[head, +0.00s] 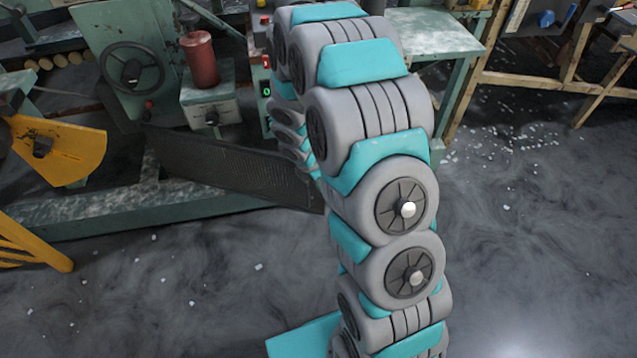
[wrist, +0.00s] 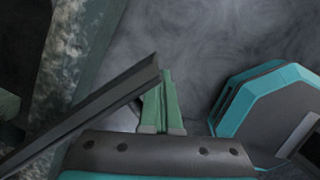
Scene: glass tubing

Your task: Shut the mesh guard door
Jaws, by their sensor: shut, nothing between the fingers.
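The mesh guard door (head: 225,168) is a dark perforated panel standing out from the green machine in the head view. Its left end is at the machine, and its right end reaches past the bed's front edge to beside my arm. It stands open. In the wrist view the door (wrist: 85,118) shows as a dark bar running up from the lower left, its end right beside the fingertips. My gripper (wrist: 164,88) has green fingers, close together and empty. They are at the door's free end; I cannot tell whether they touch it. My arm hides the gripper in the head view.
The green machine bed (head: 120,215) runs behind and below the door. A red cylinder (head: 201,60) and a handwheel (head: 132,68) are above it. A yellow guard plate (head: 58,150) is at left. The grey floor (head: 190,290) in front is clear apart from small white fragments.

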